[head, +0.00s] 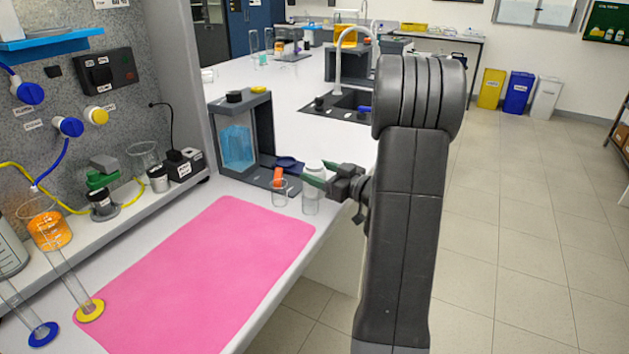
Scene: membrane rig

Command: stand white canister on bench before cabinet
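A small white canister (315,165) shows partly behind my gripper on the white bench, near the bench's right edge. My gripper (309,177), with green fingertips, points left and overlaps the canister's lower part in the picture. I cannot tell whether its fingers are around the canister or only in front of it, nor how far apart they are. A dark grey, open-sided cabinet (262,125) stands on the bench to the left, with a blue container (238,146) inside and a black knob and a yellow disc on top.
A small glass with an orange piece (278,178) and a clear glass (311,201) stand close to my gripper. A pink mat (205,275) covers the near bench. Tall cylinders (70,270) stand at left.

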